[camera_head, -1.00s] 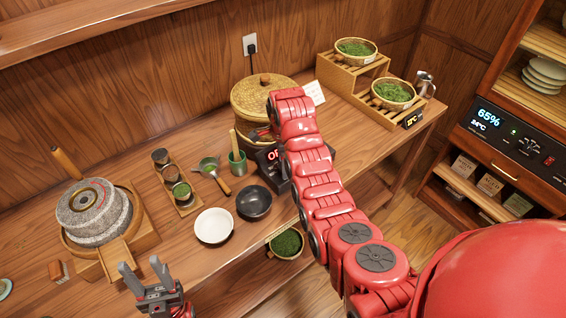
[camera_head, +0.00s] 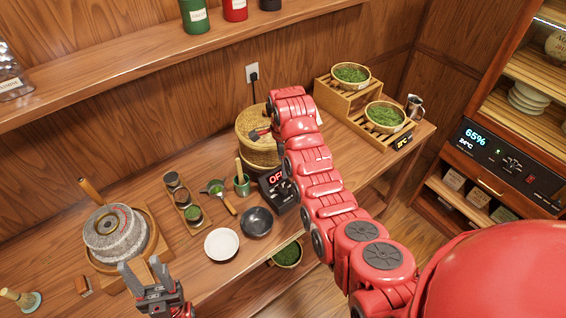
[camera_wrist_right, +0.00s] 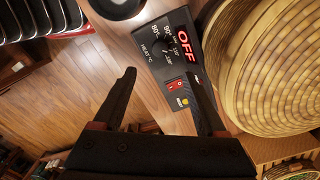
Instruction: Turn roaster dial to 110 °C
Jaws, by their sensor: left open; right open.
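The roaster's black control box (camera_head: 277,186) stands on the counter in front of a round woven container (camera_head: 247,152), partly hidden by my right arm. Its red display (camera_wrist_right: 183,17) reads OFF. In the right wrist view, the panel has a HEAT °C scale with temperature marks and a red switch (camera_wrist_right: 175,85). My left gripper (camera_head: 143,267) is open and empty near the counter's front edge.
A wooden stand (camera_head: 340,99) with leaf baskets is at the right. A shelf (camera_head: 150,72) runs above.

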